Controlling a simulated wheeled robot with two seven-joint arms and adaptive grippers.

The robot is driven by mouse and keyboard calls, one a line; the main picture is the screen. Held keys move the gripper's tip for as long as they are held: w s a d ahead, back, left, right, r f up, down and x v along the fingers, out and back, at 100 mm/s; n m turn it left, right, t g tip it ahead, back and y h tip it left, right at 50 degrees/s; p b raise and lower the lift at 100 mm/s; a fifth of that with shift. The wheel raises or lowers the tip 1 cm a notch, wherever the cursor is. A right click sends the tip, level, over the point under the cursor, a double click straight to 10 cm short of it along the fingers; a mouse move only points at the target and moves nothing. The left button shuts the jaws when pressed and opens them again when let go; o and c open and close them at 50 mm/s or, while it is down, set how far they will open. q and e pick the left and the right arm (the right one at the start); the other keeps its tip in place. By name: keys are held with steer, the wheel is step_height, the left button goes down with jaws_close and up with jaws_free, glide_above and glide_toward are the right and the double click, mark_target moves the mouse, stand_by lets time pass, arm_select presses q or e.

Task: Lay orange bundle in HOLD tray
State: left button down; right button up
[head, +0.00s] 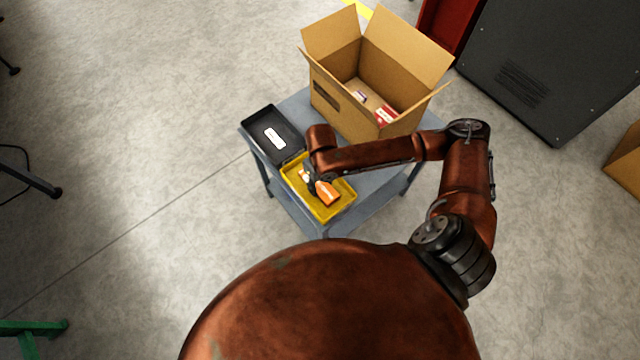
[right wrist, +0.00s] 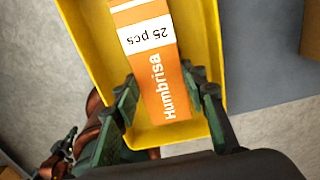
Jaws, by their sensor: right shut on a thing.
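The orange bundle (head: 328,193), with a white "25 pcs" band, is in the grip of my right gripper (head: 314,184). The right wrist view shows the gripper's green-black fingers (right wrist: 163,88) on both sides of the bundle (right wrist: 160,80) near its lettered end. The bundle is over or inside the yellow tray (head: 342,207), within its rim (right wrist: 208,45); I cannot tell whether it touches the floor. A black tray (head: 258,122) with a white label stands behind to the left. No HOLD lettering is readable on either tray. My left gripper is not in view.
Both trays stand on a small blue-grey table (head: 367,188). An open cardboard box (head: 345,117) with a few small packs inside stands at its back, close to my right arm. A dark cabinet (head: 550,65) is at the back right.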

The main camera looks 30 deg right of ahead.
mark_target(321, 186)
steer(key=shift+f, duration=0.35)
steer(key=shift+r, duration=0.1)
steer(key=o, duration=1.2)
steer(key=shift+o, duration=0.2)
step_height(321, 186, up, 12)
steer(key=p, duration=0.3)
